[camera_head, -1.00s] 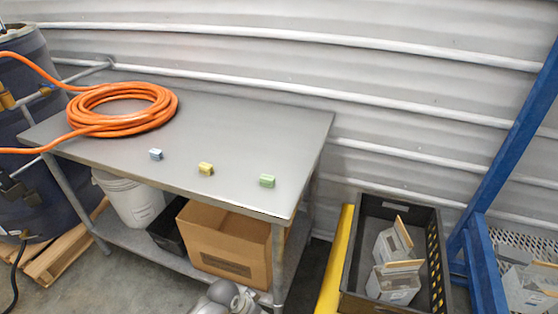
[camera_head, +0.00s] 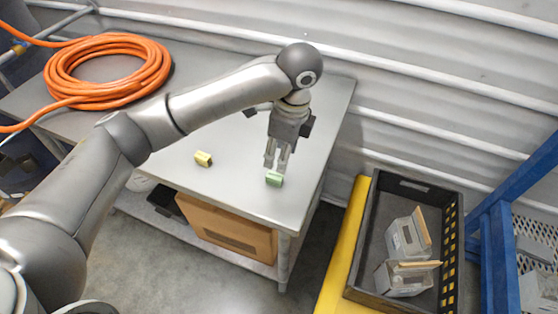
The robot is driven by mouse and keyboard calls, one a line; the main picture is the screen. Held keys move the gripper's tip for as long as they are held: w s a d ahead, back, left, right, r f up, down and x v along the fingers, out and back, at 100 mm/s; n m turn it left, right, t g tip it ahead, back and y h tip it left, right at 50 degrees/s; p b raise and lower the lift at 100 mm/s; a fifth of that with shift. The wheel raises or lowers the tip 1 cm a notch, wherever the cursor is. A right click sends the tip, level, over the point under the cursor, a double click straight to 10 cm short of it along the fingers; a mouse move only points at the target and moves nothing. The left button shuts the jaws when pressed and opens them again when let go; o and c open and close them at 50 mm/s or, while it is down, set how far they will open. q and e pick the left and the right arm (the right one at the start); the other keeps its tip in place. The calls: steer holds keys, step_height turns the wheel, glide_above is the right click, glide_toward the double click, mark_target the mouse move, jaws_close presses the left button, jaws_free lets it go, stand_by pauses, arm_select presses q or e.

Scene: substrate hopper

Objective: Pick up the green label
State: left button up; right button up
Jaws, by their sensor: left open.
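The green label (camera_head: 275,179) is a small green block on the grey metal table (camera_head: 228,185), near its front right corner. My left gripper (camera_head: 276,168) points down at the green label from just behind and above it. Its fingers are open, with the tips close to the block's top; I cannot tell if they touch it. A yellow block (camera_head: 203,159) lies on the table to the left. The blue block is not visible; my left arm covers that part of the table. My right gripper is not in view.
A coiled orange hose (camera_head: 108,70) lies on the table's left part. A cardboard box (camera_head: 225,230) stands on the shelf below. A black crate (camera_head: 378,235) with grey containers stands right of the table, beside a yellow bar (camera_head: 343,250) and a blue frame (camera_head: 500,200).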

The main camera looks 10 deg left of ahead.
mark_target(275, 175)
arm_select(q)
steer(key=shift+w+a+f, duration=0.2)
steer(key=shift+a+f, duration=0.1)
steer(key=f, duration=0.1)
steer(key=f+p, duration=0.1)
steer(key=f, duration=0.1)
steer(key=shift+s+a+f, duration=0.2)
steer(key=shift+f, duration=0.3)
steer(key=f, duration=0.1)
steer(key=f+p, duration=0.1)
steer(key=f, duration=0.2)
steer(key=shift+w+a+f, duration=0.1)
steer(key=shift+w+a, duration=0.1)
steer(key=shift+w, duration=0.15)
steer(key=shift+a+f+p, duration=0.1)
steer(key=shift+f+p, duration=0.2)
steer(key=shift+f, duration=0.25)
steer(key=c, duration=0.8)
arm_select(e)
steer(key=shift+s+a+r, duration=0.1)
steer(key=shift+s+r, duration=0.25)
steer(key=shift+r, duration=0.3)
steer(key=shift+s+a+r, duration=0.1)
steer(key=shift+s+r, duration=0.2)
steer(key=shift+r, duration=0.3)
